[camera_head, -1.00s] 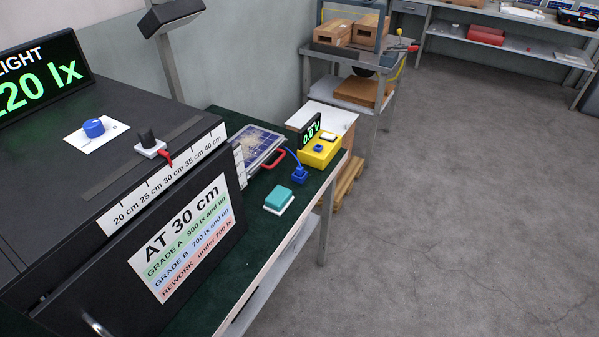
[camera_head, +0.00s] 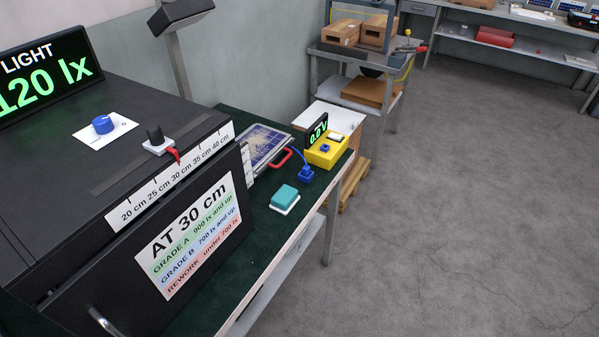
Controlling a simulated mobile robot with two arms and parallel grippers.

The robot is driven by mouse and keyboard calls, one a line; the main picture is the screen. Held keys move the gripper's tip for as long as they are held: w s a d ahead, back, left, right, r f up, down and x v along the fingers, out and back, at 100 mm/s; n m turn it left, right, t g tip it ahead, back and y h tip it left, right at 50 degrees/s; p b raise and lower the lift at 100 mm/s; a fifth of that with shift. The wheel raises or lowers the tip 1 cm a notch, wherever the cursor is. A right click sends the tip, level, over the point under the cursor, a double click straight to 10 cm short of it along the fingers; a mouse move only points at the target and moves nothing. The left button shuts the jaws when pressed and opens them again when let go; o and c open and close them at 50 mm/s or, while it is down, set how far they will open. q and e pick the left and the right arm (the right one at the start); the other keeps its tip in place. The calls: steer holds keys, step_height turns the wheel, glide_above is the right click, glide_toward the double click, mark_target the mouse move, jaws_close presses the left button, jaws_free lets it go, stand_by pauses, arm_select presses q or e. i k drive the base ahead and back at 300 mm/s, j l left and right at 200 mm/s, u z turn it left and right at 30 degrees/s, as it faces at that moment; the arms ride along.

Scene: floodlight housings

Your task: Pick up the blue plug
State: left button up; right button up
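The blue plug (camera_head: 306,174) rests on the dark green bench top, just in front of the yellow meter box (camera_head: 327,152). A blue cable (camera_head: 297,158) rises from the plug and curves back towards the box. The box carries a small display reading 0.0 V (camera_head: 317,131) and a blue socket or button on its top face. Neither of my grippers shows in the head view.
A teal block on a white base (camera_head: 284,196) sits nearer on the bench (camera_head: 240,253). The black light box (camera_head: 110,150) fills the left. Open floor (camera_head: 460,200) lies right.

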mark_target(306, 171)
steer(key=i+l+u, duration=0.1)
steer(key=u, duration=0.3)
steer(key=l+u, duration=0.1)
steer(key=u, duration=0.3)
steer(key=i+l+u, duration=0.1)
steer(key=u, duration=0.3)
steer(key=l+u, duration=0.2)
steer(key=u, duration=0.2)
